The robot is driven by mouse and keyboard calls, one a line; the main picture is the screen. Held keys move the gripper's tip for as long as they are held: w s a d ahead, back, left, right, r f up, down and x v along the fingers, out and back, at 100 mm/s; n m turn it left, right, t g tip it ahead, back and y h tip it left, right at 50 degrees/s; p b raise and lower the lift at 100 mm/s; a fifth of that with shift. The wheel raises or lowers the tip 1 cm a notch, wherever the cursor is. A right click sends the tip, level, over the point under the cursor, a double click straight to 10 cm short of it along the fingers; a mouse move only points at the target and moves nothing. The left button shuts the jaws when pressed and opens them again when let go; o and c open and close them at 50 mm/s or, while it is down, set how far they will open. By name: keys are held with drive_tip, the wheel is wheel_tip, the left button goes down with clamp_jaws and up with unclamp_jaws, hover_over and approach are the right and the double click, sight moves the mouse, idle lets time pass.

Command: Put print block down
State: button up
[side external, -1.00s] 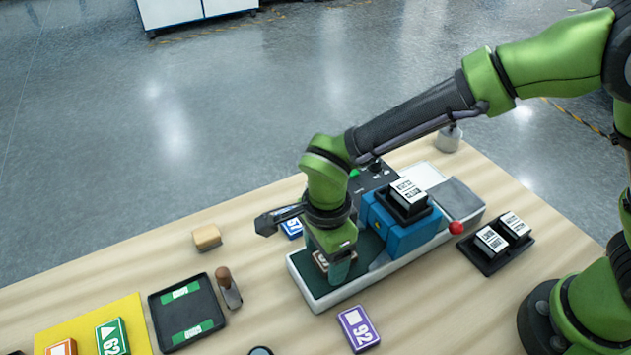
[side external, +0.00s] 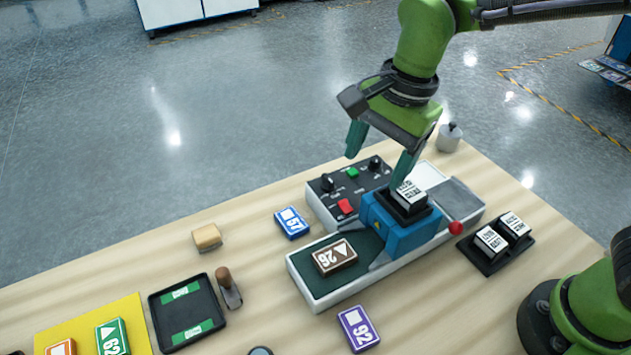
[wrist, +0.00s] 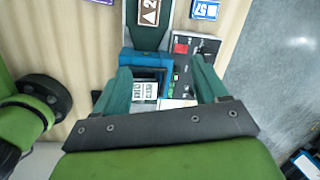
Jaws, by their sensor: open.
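The print block (side external: 408,193), black with a white printed face, sits in the dark holder on top of the blue press head (side external: 395,232). It also shows in the wrist view (wrist: 145,94), between my fingers but nearer the left one. My gripper (side external: 378,167) is open and empty above the machine, with one finger in front of or close to the block and the other out over the control panel. In the wrist view both fingers (wrist: 160,68) are spread wide. A brown tile marked 26 (side external: 334,256) lies on the green bed of the machine.
Two more print blocks (side external: 502,232) sit in a black tray at right. A control panel (side external: 352,188) is behind the bed. Blue tile 57 (side external: 291,222) and purple tile 92 (side external: 358,328) lie on the table. A red knob (side external: 456,227) sticks out beside the press.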

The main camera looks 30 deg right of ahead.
drive_tip(key=s+d+r+n+t, duration=0.1)
drive_tip(key=s+d+n+t, duration=0.2)
drive_tip(key=d, duration=0.6)
drive_tip(key=s+d+r+n+t, duration=0.1)
drive_tip(key=s+d+n+t, duration=0.2)
drive_tip(key=s+d+n, duration=0.2)
drive_tip(key=d+n, duration=0.2)
drive_tip(key=d, duration=0.1)
drive_tip(key=shift+d+r, duration=0.3)
drive_tip(key=shift+d, duration=0.05)
